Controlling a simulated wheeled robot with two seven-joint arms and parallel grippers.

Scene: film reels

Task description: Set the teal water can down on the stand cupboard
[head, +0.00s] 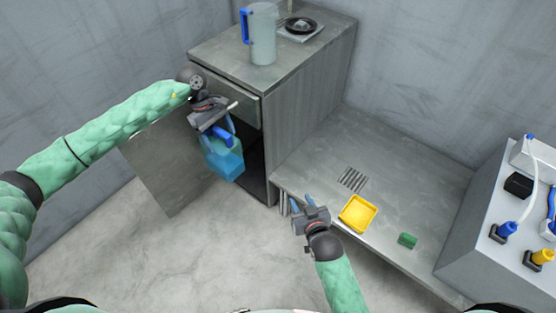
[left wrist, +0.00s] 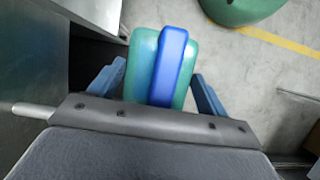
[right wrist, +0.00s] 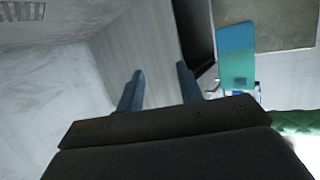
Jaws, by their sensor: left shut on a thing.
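The teal water can (head: 224,163) with a blue handle hangs from my left gripper (head: 222,125), in front of the open front of the grey stand cupboard (head: 308,85) and below its top. In the left wrist view the can (left wrist: 143,62) and its blue handle (left wrist: 169,65) lie between the two fingers. The can also shows in the right wrist view (right wrist: 236,50). My right gripper (head: 303,203) is empty with its fingers apart, beside the low bench's front edge.
The cupboard top holds a clear jug (head: 263,45) with a blue handle and a black round dish (head: 300,25) on a plate; its front part is clear. The cupboard door (head: 165,160) stands open. The low bench (head: 400,180) bears a yellow tray (head: 346,222) and a green block (head: 407,240).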

